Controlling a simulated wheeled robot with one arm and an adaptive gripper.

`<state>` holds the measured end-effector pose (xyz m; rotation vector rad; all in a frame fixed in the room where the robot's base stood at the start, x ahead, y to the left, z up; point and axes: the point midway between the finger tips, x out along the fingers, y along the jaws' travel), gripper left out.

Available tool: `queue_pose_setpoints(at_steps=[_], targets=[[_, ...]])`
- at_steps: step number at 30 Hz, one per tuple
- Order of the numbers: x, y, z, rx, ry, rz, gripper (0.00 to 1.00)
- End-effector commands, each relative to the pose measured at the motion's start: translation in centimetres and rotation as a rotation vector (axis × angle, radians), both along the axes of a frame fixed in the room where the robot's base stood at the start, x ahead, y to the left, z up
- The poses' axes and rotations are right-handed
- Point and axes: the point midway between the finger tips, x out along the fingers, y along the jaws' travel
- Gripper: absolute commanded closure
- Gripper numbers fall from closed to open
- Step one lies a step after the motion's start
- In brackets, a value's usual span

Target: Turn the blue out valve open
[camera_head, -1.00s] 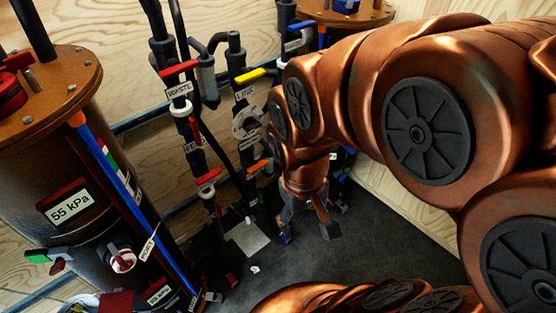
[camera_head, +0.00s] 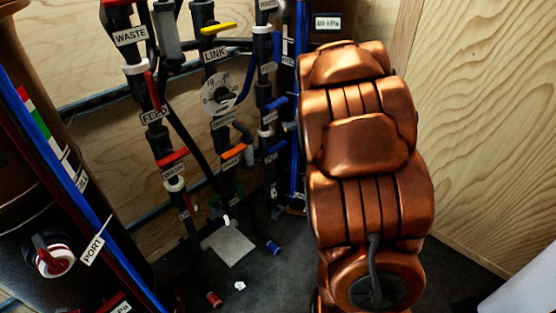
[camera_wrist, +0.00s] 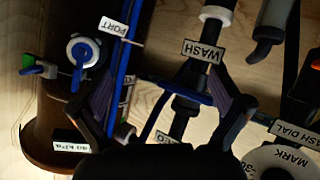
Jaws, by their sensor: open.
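Blue lever handles (camera_head: 277,103) sit on the right-hand pipe column in the head view; their small labels are too blurred for me to read OUT. In the wrist view, a blue lever (camera_wrist: 182,88) crosses the gap between my fingers, beside a dark pipe under an upside-down WASH label (camera_wrist: 203,51). I cannot tell for certain whether this lever is the out valve. My gripper (camera_wrist: 166,65) is open, with one finger on each side of the lever, and no firm contact shows. My arm hides the gripper in the head view.
A tank with a PORT tag (camera_head: 95,242) and red round valve (camera_head: 50,256) stands at left. WASTE (camera_head: 131,36), FEED and LINK (camera_head: 215,54) pipes stand close together. The wrist view shows a blue round valve (camera_wrist: 83,50) at left. Dark floor (camera_head: 260,285) is partly clear.

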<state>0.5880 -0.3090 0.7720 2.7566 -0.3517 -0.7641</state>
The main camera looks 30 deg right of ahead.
Motion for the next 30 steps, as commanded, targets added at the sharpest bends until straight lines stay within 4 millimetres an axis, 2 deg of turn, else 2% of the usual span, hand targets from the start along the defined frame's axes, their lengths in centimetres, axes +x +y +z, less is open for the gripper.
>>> queue_pose_setpoints(at_steps=[1,8,9,14,19,23,26,30], targets=[[0.5,-0.7,-3.2,0.013,-0.03,0.029,0.0],[2.6,-1.0,-9.5,0.093,-0.217,0.214,0.0],[2.7,-0.9,-10.7,0.117,-0.249,0.245,0.0],[2.2,-0.1,-14.0,0.213,-0.372,0.357,0.0],[1.3,0.7,-15.7,0.292,-0.465,0.435,0.0],[0.9,1.1,-15.9,0.321,-0.5,0.463,0.0],[1.3,1.3,-15.9,0.327,-0.507,0.471,0.0],[2.7,1.7,-15.8,0.326,-0.507,0.473,0.0]])
